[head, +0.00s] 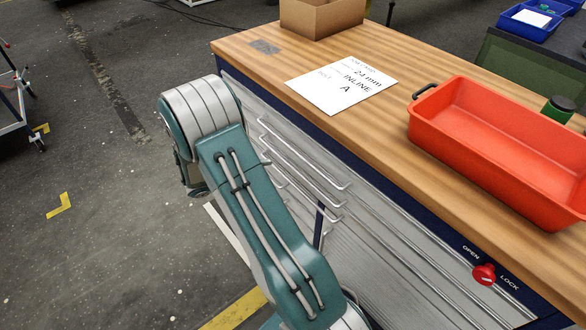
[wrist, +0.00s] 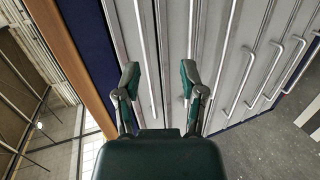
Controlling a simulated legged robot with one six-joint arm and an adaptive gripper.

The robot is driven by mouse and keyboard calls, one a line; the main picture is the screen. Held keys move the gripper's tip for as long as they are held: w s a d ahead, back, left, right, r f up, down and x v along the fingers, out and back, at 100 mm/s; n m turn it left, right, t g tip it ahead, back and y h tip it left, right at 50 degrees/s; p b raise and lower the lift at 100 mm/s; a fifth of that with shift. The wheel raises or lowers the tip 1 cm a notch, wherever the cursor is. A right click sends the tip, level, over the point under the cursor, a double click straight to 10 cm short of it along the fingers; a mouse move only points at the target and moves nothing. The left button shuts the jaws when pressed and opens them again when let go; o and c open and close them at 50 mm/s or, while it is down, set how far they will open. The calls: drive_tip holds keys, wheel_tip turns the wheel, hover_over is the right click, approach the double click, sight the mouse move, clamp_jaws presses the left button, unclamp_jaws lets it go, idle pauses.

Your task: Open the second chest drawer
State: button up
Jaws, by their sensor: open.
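The workbench chest has grey drawer fronts (head: 395,235) with long thin metal handles, set in a dark blue frame under the wooden top. The drawers look shut. In the wrist view the drawer fronts run sideways, with the wooden top at left and several handles (wrist: 270,72) at right. My gripper (wrist: 159,74) is open and empty, its two fingers spread before the upper drawer fronts. A handle bar (wrist: 149,50) shows between the fingers; contact cannot be told. My arm hides the gripper in the head view.
On the wooden top (head: 440,165) are an orange-red bin (head: 490,130), a paper sign (head: 342,82), a cardboard box (head: 322,15) and a green cylinder (head: 558,109). A red lock knob (head: 484,273) is on the chest's right. Open floor (head: 90,190) lies left.

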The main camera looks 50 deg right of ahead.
drive_tip(key=n+t+h, duration=0.1)
drive_tip(key=t+h, duration=0.1)
approach(292, 169)
drive_tip(key=x, duration=1)
drive_tip(key=shift+w+d+f, duration=0.1)
drive_tip(key=shift+d+f, duration=0.1)
drive_tip(key=shift+d, duration=0.2)
clamp_jaws()
